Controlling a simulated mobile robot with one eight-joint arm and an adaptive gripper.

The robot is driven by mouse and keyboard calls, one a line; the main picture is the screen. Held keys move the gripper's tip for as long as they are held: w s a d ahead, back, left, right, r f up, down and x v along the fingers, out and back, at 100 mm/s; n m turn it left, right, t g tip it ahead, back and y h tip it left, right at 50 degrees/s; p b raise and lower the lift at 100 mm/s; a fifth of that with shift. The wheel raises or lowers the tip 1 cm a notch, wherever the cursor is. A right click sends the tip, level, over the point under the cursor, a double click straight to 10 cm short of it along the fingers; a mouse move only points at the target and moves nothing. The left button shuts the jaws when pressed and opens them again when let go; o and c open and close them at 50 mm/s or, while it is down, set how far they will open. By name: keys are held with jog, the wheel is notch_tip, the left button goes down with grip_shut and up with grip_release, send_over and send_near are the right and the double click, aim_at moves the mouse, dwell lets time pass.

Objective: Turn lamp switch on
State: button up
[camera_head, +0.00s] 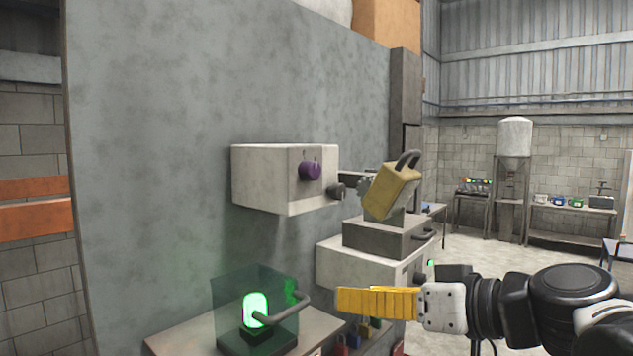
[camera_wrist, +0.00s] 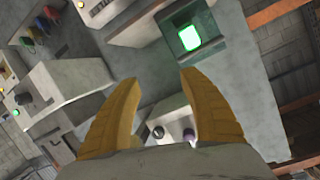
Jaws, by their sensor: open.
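A green lamp (camera_head: 256,308) glows inside a clear box (camera_head: 232,292) with a dark handle, at the lower left of the head view. It also glows at the top of the wrist view (camera_wrist: 190,38). A white box (camera_head: 262,182) on the grey wall carries a purple knob (camera_head: 311,170) and a dark knob (camera_head: 337,191). Both knobs show between my fingers' bases in the wrist view, the purple one (camera_wrist: 188,135) partly cut off. I cannot tell which part is the lamp switch. My gripper (camera_head: 340,303), with yellow fingers, is open and empty, right of the clear box.
A tilted yellow padlock-shaped block (camera_head: 391,190) stands on a grey box (camera_head: 388,237) with a handle, right of the white box. Small padlocks (camera_head: 365,329) sit below my fingers. The grey wall (camera_head: 160,170) bounds the left. Open floor (camera_head: 480,262) lies at the right.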

jog(key=n+t+y+p, duration=0.1)
jog(key=t+y+p, duration=0.1)
jog(key=p, duration=0.3)
send_near(316, 172)
jog(key=p+x, duration=0.2)
jog(key=x, duration=0.8)
jog(key=shift+a, duration=0.1)
jog(key=shift+c, duration=0.6)
grip_shut()
